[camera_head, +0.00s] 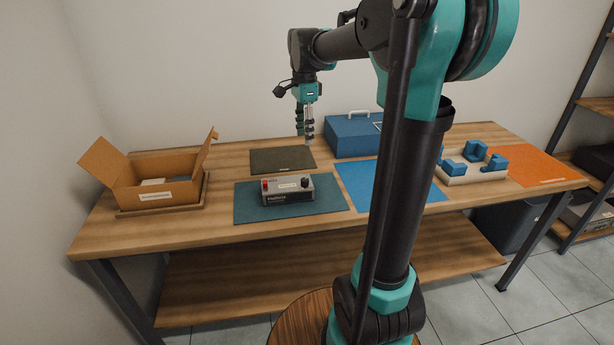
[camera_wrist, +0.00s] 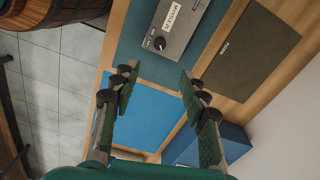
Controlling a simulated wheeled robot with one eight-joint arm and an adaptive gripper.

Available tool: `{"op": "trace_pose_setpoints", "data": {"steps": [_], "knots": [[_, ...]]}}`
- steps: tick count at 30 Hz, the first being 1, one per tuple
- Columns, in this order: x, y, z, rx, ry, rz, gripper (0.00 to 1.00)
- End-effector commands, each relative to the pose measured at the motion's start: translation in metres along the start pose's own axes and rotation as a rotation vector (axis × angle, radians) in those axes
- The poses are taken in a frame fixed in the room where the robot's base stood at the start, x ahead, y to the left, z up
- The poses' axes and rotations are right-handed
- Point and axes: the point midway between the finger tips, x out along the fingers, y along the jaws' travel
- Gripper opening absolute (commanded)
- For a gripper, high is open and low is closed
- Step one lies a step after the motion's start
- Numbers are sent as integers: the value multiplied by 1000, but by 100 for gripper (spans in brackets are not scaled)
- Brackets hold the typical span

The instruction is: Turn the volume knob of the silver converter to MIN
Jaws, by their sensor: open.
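The silver converter (camera_head: 288,190) sits on a dark teal mat (camera_head: 240,207) on the workbench. In the head view it has a red part at its left end and a dark knob (camera_head: 305,182) at its right end. In the wrist view the converter (camera_wrist: 190,22) is at the top with a white label, and its round black knob (camera_wrist: 159,43) faces the camera. The knob's setting is too small to read. My gripper (camera_head: 305,138) hangs above the back of the bench, beyond the converter. In the wrist view my gripper (camera_wrist: 155,78) is open, its fingers apart with nothing between them.
An open cardboard box (camera_head: 155,183) stands on the left. A blue case (camera_head: 352,137) is behind a blue mat (camera_head: 365,190). A dark mat (camera_head: 270,160) lies at the back. A tray with blue blocks (camera_head: 470,170) and an orange mat (camera_head: 545,166) are on the right.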

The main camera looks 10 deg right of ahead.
Motion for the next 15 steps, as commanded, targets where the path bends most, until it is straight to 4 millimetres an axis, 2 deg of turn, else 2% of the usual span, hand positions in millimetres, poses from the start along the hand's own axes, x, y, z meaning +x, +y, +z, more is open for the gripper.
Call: {"op": "trace_pose_setpoints", "data": {"steps": [15], "knots": [[101, 0, 0, -2, 0, -1, 44]]}}
